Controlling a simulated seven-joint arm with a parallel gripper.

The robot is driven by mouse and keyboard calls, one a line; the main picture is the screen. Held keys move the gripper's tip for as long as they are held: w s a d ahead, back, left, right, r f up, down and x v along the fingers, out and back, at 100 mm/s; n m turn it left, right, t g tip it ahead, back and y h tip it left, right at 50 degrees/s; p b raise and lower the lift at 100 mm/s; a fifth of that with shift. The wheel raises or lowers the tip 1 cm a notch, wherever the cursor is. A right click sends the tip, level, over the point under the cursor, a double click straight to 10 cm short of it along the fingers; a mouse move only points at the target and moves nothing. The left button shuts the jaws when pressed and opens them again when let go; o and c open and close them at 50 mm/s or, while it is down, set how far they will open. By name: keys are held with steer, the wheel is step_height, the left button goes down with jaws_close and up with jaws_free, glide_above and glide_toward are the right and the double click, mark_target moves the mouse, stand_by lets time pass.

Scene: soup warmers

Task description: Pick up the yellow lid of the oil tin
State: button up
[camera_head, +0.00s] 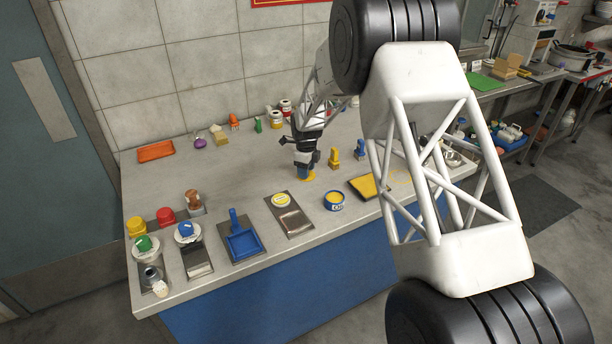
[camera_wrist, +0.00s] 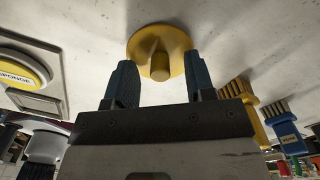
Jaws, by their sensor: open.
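The yellow lid (camera_wrist: 146,39) lies on the pale counter with its round knob (camera_wrist: 161,67) facing my gripper. In the head view, the lid (camera_head: 309,178) shows only partly, below my gripper (camera_head: 306,168). In the wrist view, my gripper (camera_wrist: 161,84) is open, with one dark blue finger on each side of the knob. No contact between fingers and knob shows. The oil tin (camera_head: 334,206), blue with a yellow band and marked OIL, stands in front of the lid to the right, near the counter's front edge.
A sponge plate (camera_head: 291,221) lies in front to the left, and a yellow cloth or tray (camera_head: 364,187) lies to the right. Yellow (camera_head: 334,158) and blue (camera_head: 360,149) brushes stand close on the right. The counter (camera_head: 245,176) left of the lid is clear.

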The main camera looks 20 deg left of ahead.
steer(key=shift+f, duration=0.15)
stand_by(0.4)
jaws_close()
step_height(320, 180, up, 10)
stand_by(0.9)
stand_by(0.6)
steer(key=s+d, duration=1.1)
steer(key=d, duration=0.2)
steer(key=shift+s+r, duration=0.3)
steer(key=shift+s, duration=0.05)
